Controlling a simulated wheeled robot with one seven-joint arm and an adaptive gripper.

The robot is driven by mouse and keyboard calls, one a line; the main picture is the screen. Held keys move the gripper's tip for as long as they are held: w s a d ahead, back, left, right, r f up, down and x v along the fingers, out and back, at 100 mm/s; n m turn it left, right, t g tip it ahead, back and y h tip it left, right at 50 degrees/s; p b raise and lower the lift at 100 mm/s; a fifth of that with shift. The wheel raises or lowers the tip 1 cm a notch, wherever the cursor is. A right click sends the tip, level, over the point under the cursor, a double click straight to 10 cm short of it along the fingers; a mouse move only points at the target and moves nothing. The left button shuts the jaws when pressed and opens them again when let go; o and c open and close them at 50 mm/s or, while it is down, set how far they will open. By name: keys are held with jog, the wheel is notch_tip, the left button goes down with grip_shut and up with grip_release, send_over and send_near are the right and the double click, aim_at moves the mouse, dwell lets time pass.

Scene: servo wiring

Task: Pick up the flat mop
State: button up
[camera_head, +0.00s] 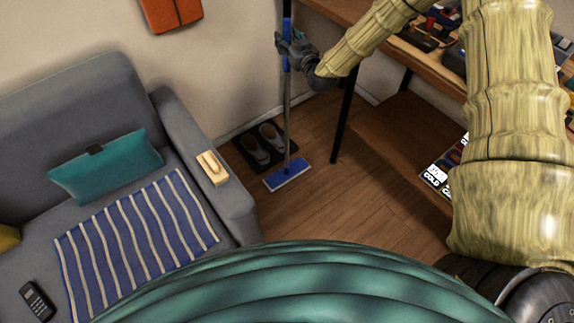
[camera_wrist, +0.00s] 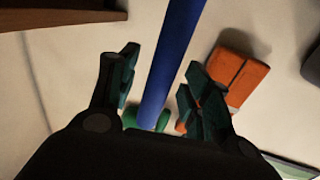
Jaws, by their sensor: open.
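The flat mop (camera_head: 287,110) stands upright near the wall, with a blue and grey pole and a flat blue head (camera_head: 287,176) on the wooden floor. My gripper (camera_head: 287,48) is at the upper, blue part of the pole. In the wrist view the blue pole (camera_wrist: 170,65) runs between the two fingers of my gripper (camera_wrist: 155,90), with gaps on both sides. The fingers are open and do not appear to clamp it. A green piece (camera_wrist: 146,118) shows by the pole between the fingers. The pole's top is cut off in the head view.
A grey sofa (camera_head: 165,120) with a teal cushion (camera_head: 106,166) is at the left. Slippers lie on a dark mat (camera_head: 246,153) behind the mop head. A wooden desk (camera_head: 340,10) with a dark leg (camera_head: 344,120) stands right of the pole. An orange item (camera_head: 170,14) hangs on the wall.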

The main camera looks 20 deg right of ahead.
aim_at(289, 30)
jog(key=shift+w+a, duration=0.1)
jog(key=shift+w, duration=0.4)
grip_shut()
jog(key=shift+r, duration=0.15)
jog(key=shift+r, duration=1.7)
jog(key=s+a+r+b, duration=0.1)
jog(key=s+a+b, duration=0.1)
jog(key=s, duration=1.4)
jog(key=shift+a+r, duration=0.2)
jog(key=shift+w, duration=0.1)
